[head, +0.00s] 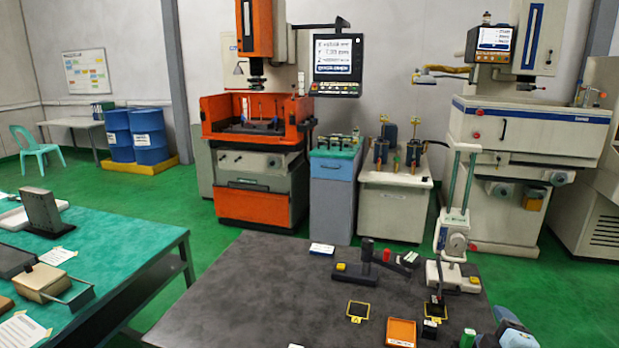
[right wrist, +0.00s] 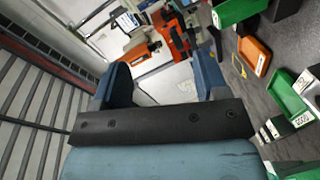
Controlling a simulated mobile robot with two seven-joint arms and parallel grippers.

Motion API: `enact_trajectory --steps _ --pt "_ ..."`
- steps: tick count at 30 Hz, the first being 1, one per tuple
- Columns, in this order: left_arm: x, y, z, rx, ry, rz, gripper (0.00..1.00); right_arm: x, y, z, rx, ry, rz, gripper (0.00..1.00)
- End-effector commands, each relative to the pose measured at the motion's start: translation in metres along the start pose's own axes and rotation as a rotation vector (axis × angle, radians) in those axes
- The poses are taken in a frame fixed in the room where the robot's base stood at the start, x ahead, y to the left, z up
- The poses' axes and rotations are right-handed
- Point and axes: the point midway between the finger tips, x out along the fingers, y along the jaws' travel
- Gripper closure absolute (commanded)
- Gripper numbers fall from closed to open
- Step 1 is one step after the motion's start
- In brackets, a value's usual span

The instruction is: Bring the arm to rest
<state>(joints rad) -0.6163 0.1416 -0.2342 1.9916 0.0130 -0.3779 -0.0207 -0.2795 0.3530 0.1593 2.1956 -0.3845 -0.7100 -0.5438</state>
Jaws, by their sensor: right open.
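My right gripper (head: 512,333) shows at the bottom right edge of the head view, only partly, by the right side of the dark table (head: 250,290). In the right wrist view its two blue fingers (right wrist: 163,80) stand apart with nothing between them. Beyond them the view is tilted, with orange and white machinery behind and the dark tabletop at the right. My left gripper is in neither view.
On the dark table are a black stand (head: 355,272), a dial gauge stand (head: 455,245), an orange tray (head: 401,333) and several small blocks. A green-topped table (head: 110,240) stands left. Orange (head: 255,150) and white (head: 530,130) machines stand behind. The dark table's left part is clear.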

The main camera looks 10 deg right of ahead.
Motion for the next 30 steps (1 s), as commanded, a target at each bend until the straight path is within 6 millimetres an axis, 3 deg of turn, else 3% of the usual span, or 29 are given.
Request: enact_trajectory --steps 1,6,12,18,27,30 --pt "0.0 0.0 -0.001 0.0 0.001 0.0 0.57 -0.017 -0.025 -0.004 0.076 -0.028 -0.085 0.33" --pt "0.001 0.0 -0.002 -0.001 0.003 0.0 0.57 -0.072 -0.088 -0.014 0.314 -0.152 -0.345 0.33" --pt "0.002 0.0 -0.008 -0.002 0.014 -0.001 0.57 -0.139 -0.14 -0.028 0.511 -0.306 -0.603 0.33" --pt "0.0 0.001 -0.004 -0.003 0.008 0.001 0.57 -0.195 -0.169 -0.04 0.629 -0.437 -0.79 0.33" --pt "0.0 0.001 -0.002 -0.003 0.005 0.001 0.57 -0.262 -0.188 -0.055 0.728 -0.598 -0.997 0.33" --pt "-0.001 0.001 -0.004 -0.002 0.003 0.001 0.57 -0.255 -0.197 -0.059 0.744 -0.564 -0.988 0.33"
